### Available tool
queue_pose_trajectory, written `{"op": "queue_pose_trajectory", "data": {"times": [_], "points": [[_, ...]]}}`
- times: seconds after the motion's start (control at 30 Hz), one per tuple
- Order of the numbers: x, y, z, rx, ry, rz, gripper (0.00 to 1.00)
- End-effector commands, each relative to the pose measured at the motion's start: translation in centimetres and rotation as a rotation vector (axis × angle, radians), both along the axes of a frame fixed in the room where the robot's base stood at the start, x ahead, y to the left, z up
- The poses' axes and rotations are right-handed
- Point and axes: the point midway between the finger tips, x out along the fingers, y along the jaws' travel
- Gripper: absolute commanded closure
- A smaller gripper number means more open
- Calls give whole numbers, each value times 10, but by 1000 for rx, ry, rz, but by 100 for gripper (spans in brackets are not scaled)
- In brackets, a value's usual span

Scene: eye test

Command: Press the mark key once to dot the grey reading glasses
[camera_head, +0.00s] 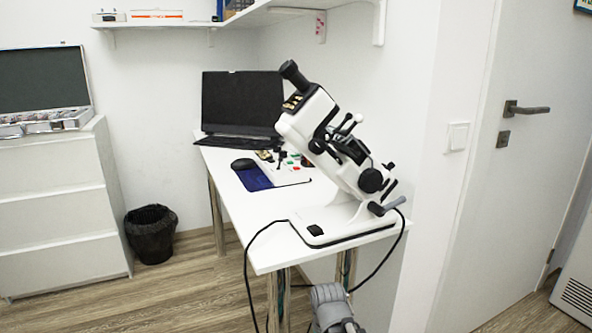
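A white and black lens-measuring instrument (325,150) stands tilted on its base at the front right of the white desk. Its eyepiece (293,73) points up and to the left. Dark parts and levers (347,143) sit at its middle; I cannot tell whether grey reading glasses are among them. I cannot make out a mark key. A grey rounded part of my arm (332,308) shows at the bottom edge, below the desk's front edge and apart from the instrument. I see no gripper fingers.
The white desk (250,215) also holds a laptop (243,103), a mouse (243,164), a blue pad (252,178) and a small white device (290,172). A black cable (247,275) hangs off the front. A bin (151,233) and drawers (62,215) stand left, a door (500,190) right.

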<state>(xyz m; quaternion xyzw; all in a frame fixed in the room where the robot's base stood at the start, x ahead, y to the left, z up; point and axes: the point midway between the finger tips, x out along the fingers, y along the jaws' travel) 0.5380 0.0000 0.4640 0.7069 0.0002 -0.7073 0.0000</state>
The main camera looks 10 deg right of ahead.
Motion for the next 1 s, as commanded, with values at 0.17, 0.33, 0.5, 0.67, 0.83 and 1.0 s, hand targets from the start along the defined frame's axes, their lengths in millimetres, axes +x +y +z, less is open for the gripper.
{"op": "queue_pose_trajectory", "data": {"times": [0.17, 0.33, 0.5, 0.67, 0.83, 1.0], "points": [[0, 0, 0, 0, 0, 0, 54], [0, 0, 0, 0, 0, 0, 85], [0, 0, 0, 0, 0, 0, 100], [0, 0, 0, 0, 0, 0, 100], [0, 0, 0, 0, 0, 0, 100], [0, 0, 0, 0, 0, 0, 100]]}}
